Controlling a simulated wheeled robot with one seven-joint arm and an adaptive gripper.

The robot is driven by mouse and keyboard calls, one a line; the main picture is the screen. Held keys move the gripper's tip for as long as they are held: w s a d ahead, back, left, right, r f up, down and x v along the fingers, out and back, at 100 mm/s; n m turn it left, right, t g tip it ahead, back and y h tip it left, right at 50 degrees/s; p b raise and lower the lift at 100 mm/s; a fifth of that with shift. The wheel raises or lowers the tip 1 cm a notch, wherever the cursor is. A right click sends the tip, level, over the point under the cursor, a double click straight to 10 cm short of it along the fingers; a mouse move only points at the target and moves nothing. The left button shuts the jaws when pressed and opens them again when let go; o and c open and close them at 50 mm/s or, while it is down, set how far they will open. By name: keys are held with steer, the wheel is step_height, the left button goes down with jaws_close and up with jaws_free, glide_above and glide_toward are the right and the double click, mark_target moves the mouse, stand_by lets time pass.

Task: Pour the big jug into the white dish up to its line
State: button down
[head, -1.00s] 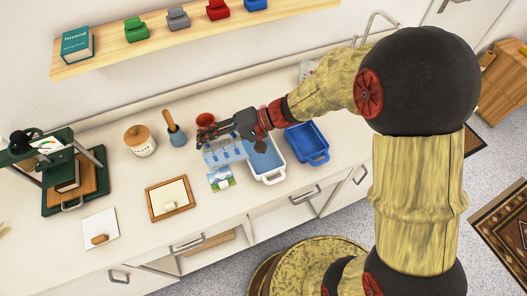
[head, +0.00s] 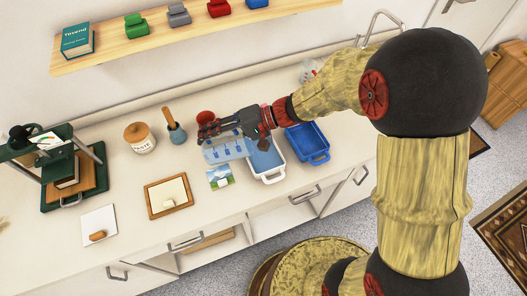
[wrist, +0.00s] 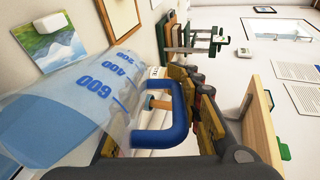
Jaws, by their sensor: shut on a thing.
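My gripper (head: 207,131) is shut on the blue handle (wrist: 178,128) of the big clear jug (head: 226,150). The jug has blue marks; 200, 400 and 600 can be read in the wrist view (wrist: 95,88). It is tipped far over on its side above the counter, its mouth end toward the white dish (head: 271,178). The dish stands on the counter right of the jug, with bluish liquid (head: 262,160) in it. The dish's line cannot be made out, and I cannot tell whether liquid is flowing. My arm and the jug hide part of the dish.
A blue tub (head: 307,142) stands close right of the dish.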

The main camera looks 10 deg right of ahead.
steer(key=shift+d+r+y+b, duration=0.3)
steer(key=shift+d+r+b, duration=0.1)
steer(key=shift+d+b, duration=0.2)
stand_by(0.7)
